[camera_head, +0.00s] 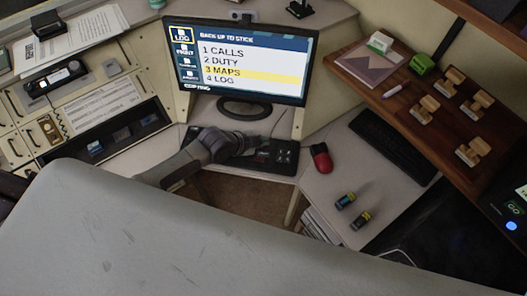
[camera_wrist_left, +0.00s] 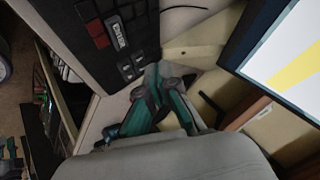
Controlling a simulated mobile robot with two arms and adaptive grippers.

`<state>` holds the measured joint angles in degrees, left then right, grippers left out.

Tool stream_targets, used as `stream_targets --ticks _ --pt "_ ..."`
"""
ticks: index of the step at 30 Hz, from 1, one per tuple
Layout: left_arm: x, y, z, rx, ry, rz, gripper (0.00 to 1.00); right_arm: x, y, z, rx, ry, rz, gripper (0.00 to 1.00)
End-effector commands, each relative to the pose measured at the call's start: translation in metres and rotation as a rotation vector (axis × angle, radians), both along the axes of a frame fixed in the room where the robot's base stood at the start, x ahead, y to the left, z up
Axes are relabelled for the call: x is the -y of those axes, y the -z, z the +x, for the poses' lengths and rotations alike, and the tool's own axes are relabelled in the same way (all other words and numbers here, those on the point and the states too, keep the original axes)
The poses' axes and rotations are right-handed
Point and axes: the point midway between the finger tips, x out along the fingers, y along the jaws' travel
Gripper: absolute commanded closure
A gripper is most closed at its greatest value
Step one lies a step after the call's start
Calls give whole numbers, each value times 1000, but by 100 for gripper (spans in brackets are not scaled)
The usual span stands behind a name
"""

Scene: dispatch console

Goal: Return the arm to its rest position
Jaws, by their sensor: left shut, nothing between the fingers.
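My left arm reaches in from the left in the head view. My left gripper (camera_head: 250,146) is shut and empty, low over the desk in front of the monitor. It is at the left part of a dark keypad (camera_head: 284,158) and hides some of it. In the left wrist view the shut fingers (camera_wrist_left: 156,82) are beside the keypad (camera_wrist_left: 112,40), which has an enter key and a red key. I cannot tell whether the fingers touch it. My right gripper is not in view.
The monitor (camera_head: 240,60) stands close behind my left gripper, with the "3 MAPS" row highlighted. A red mouse (camera_head: 321,158), two small batteries-like items (camera_head: 352,209) and a black keyboard (camera_head: 393,146) are to the right. A wooden shelf (camera_head: 400,108) holds several stamps. An open drawer (camera_head: 124,134) is left.

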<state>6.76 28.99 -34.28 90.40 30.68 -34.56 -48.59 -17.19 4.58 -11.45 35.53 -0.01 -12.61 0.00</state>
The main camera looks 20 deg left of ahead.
Motion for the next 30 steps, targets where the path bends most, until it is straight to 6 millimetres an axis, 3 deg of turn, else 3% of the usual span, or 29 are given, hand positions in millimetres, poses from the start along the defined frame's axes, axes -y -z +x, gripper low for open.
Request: stream_targets --ticks 8,11,14,18,24,30 --pt "0 0 0 -1 0 -1 100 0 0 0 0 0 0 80" --pt "9 -2 -10 -24 -11 -20 100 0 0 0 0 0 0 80" --pt "27 -8 -38 -99 -65 -68 100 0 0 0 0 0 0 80" --pt "36 -30 -97 -261 -257 -146 100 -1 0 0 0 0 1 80" --pt "11 -57 -154 -412 -550 -189 100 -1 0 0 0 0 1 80" --pt "-20 -78 -199 -503 -798 -205 100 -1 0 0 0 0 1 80"
